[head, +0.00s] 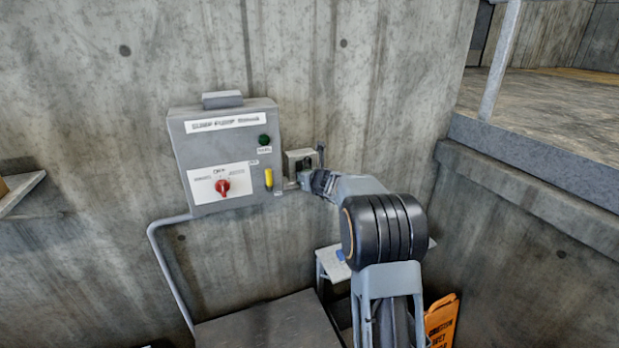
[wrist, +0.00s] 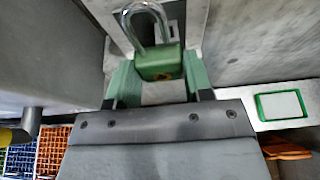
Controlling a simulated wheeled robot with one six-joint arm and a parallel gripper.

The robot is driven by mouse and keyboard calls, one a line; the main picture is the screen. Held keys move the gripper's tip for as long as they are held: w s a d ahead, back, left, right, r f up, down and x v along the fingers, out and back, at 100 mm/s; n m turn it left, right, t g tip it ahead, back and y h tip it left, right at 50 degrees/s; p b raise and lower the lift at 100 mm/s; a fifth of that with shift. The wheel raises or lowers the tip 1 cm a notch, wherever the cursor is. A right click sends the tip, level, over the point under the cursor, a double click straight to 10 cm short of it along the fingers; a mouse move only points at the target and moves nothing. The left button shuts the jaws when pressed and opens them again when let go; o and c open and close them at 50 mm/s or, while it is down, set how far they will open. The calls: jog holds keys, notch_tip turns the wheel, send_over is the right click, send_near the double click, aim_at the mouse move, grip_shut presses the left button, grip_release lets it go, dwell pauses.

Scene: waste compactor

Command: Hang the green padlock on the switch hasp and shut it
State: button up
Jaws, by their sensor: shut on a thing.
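My gripper (wrist: 152,85) is shut on the green padlock (wrist: 158,64), whose body sits between the fingers. The padlock's silver shackle (wrist: 146,14) points away from my gripper, toward grey metal at the top of the wrist view. I cannot tell whether the shackle is open or passes through anything. In the head view my gripper (head: 308,180) is just right of the grey switch box (head: 222,150), near a small grey housing (head: 302,156) on the wall. The red rotary switch (head: 223,186) is on the box front. I cannot make out the hasp for certain.
A yellow part (head: 268,178) and a green button (head: 264,140) are on the switch box. A grey bench top (head: 270,325) is below, with a small light table (head: 330,262) beside it. An orange caution sign (head: 440,322) stands lower right. A concrete ledge is at right.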

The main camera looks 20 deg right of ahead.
jog(key=shift+w+p, duration=0.3)
jog(key=shift+w, duration=0.4)
jog(key=shift+f+b, duration=0.2)
jog(key=shift+b, duration=0.15)
dwell(0.5)
jog(key=o, duration=0.9)
jog(key=shift+s, duration=0.1)
jog(key=shift+d+f, duration=0.1)
jog(key=shift+d, duration=0.1)
jog(key=shift+a, duration=0.2)
jog(key=shift+c, duration=0.3)
jog(key=b+v, duration=0.1)
jog(key=v, duration=0.6)
